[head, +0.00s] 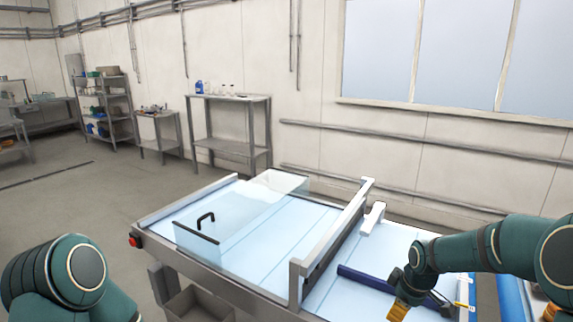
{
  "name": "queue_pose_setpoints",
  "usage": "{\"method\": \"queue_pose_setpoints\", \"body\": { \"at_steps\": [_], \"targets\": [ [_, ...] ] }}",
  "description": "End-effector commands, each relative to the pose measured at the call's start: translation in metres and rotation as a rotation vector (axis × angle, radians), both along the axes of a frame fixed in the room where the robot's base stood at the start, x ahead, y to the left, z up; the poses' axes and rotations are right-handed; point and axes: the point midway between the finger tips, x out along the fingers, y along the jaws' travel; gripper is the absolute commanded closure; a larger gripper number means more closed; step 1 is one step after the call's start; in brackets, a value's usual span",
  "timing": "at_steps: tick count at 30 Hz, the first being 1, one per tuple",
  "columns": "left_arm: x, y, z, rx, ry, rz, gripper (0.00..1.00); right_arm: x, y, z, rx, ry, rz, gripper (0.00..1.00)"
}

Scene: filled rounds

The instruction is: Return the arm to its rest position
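My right arm (490,250) comes in from the right, bent, with its wrist over the right part of the work table. My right gripper (399,300) is at the end of it, small and pointing down near the bottom edge. An amber-orange piece (397,312) shows at its lower end; I cannot tell whether it is held or lies behind. The fingers are not clear. My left arm (62,280) shows only as a folded teal part at the lower left; its gripper is out of view.
A pale blue work table (290,235) carries a clear box with a black handle (206,217) and a grey gantry frame (335,240). A dark blue bar (365,278) lies near my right wrist. A red button (134,241) is on the table's left corner. Shelves stand far behind.

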Motion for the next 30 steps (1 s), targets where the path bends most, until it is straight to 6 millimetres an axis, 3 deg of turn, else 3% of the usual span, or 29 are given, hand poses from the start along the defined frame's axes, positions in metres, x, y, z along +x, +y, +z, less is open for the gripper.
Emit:
{"method": "queue_pose_setpoints", "body": {
  "at_steps": [1,6,12,15,18,21,30],
  "targets": [
    [0.0,0.0,-0.011,0.001,0.001,-0.001,0.53,-0.011,0.019,-0.035,0.042,0.016,-0.04,0.54],
    [-0.003,-0.001,-0.032,0.002,0.006,-0.004,0.53,-0.054,0.082,-0.125,0.191,0.054,-0.25,0.54],
    [-0.005,-0.002,-0.06,0.005,0.013,-0.006,0.53,-0.134,0.145,-0.213,0.332,0.137,-0.566,0.54],
    [-0.005,-0.003,-0.072,0.006,0.015,-0.008,0.53,-0.173,0.165,-0.24,0.372,0.174,-0.717,0.54],
    [-0.006,-0.004,-0.079,0.007,0.017,-0.009,0.53,-0.203,0.176,-0.255,0.392,0.201,-0.834,0.54],
    [-0.006,-0.004,-0.082,0.008,0.018,-0.01,0.53,-0.22,0.181,-0.26,0.401,0.213,-0.902,0.54],
    [-0.006,-0.004,-0.081,0.008,0.018,-0.01,0.53,-0.224,0.183,-0.26,0.405,0.213,-0.93,0.54]
  ]
}}
